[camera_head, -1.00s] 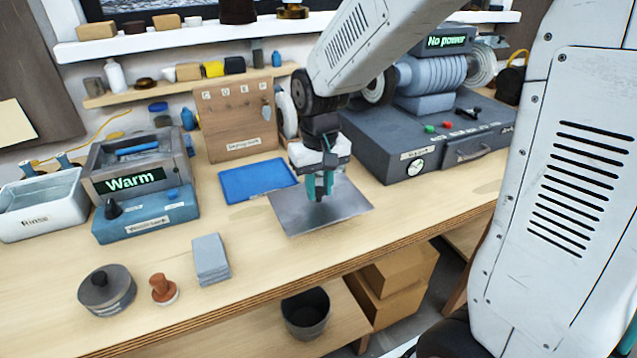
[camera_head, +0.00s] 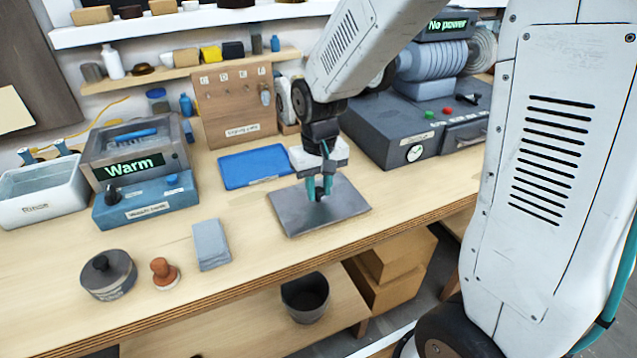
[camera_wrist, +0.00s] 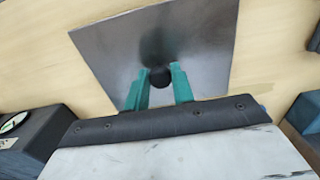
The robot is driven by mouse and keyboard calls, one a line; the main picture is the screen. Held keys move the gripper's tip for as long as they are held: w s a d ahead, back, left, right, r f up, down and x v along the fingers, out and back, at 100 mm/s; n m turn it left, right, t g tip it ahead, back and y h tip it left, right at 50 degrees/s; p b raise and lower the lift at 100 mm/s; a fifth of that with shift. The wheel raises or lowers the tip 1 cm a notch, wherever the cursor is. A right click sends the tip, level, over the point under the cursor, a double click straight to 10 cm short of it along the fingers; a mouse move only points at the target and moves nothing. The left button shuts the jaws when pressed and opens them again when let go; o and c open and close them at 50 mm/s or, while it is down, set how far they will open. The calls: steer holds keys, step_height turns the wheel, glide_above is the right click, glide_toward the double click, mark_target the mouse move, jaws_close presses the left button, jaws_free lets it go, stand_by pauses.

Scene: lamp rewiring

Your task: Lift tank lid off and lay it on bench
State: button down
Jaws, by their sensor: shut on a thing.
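The tank lid is a flat grey square plate (camera_head: 345,210) at the middle of the bench. It shows as a dark, shiny plate in the wrist view (camera_wrist: 205,50). My gripper (camera_head: 322,187) is above it with teal fingers pointing down, shut on the dark round knob (camera_wrist: 161,77) at the lid's middle. The lid looks level and on or very close above the bench top; I cannot tell if they touch. The tank (camera_head: 145,188), a blue-based unit reading "Warm", stands at left with a blue bar showing in its upper part.
A blue mat (camera_head: 252,167) lies just behind and left of the lid. A grey block (camera_head: 210,245), a reddish-brown knobbed piece (camera_head: 164,273) and a round dark pot (camera_head: 108,275) stand front left. A dark "No power" machine (camera_head: 415,135) is at right. The bench's front edge is close.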

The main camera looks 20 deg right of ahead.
steer(key=shift+f, duration=0.25)
stand_by(0.4)
steer(key=c, duration=1.1)
jaws_free()
